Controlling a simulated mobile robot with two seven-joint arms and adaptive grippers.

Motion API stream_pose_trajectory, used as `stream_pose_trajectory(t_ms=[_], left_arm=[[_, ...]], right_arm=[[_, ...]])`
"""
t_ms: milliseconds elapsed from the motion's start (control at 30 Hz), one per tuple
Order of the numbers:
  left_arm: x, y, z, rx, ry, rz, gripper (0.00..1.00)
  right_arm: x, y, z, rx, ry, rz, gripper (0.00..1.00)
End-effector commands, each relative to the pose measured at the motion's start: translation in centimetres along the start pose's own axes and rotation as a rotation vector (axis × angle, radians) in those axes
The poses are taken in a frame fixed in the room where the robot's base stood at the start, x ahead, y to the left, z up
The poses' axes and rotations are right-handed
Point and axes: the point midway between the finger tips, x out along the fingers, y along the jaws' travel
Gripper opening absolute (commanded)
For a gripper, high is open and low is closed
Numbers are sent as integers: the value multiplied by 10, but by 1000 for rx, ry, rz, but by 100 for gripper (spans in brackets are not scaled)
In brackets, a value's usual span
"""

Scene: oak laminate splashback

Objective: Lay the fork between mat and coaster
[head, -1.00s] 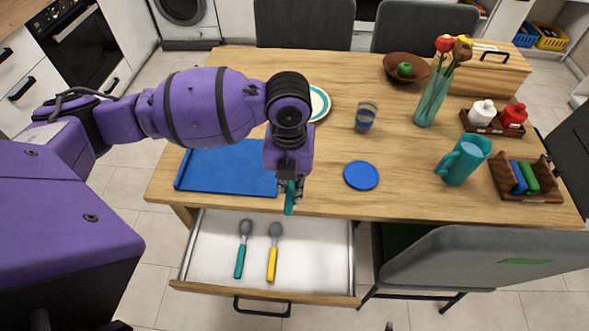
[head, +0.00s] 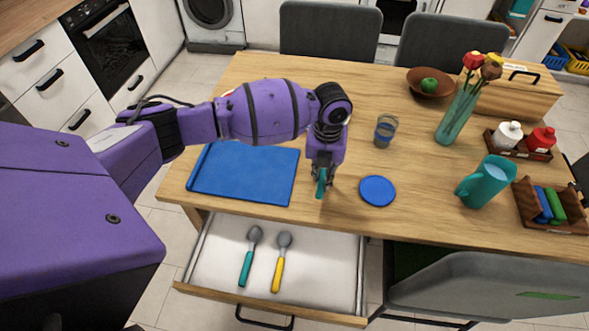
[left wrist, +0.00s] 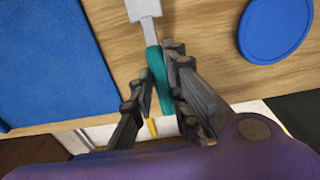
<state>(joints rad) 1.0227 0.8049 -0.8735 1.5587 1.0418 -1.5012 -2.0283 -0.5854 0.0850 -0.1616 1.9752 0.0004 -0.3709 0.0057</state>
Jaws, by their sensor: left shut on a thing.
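The blue mat (head: 245,173) lies flat on the table, with its right part also in the left wrist view (left wrist: 45,60). The round blue coaster (head: 377,190) lies to its right, partly in the left wrist view (left wrist: 277,25). My left gripper (head: 322,176) is shut on the teal-handled fork (head: 321,184), over the bare wood between mat and coaster near the front edge. In the left wrist view the fork's handle (left wrist: 158,82) is between the fingers and its grey head points away, its tines cut off by the frame. I cannot tell whether it touches the table. My right gripper is out of view.
The open drawer (head: 215,275) below the table edge holds a teal-handled spoon (head: 250,257) and a yellow-handled spoon (head: 281,262). A glass (head: 385,131), a teal pitcher (head: 487,182) and a flower vase (head: 458,118) stand farther right. A grey chair (head: 470,280) is at front right.

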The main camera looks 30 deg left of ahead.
Motion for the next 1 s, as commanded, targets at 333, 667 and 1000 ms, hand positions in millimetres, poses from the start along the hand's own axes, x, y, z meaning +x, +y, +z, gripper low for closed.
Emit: stream_pose_trajectory(t_ms=[333, 667, 1000], left_arm=[[34, -2, 6, 1, -5, -1, 0], [37, -2, 6, 1, -4, -1, 0], [36, -2, 6, 1, -5, -1, 34]], right_arm=[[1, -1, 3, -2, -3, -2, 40], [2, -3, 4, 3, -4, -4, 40], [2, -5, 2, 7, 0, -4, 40]])
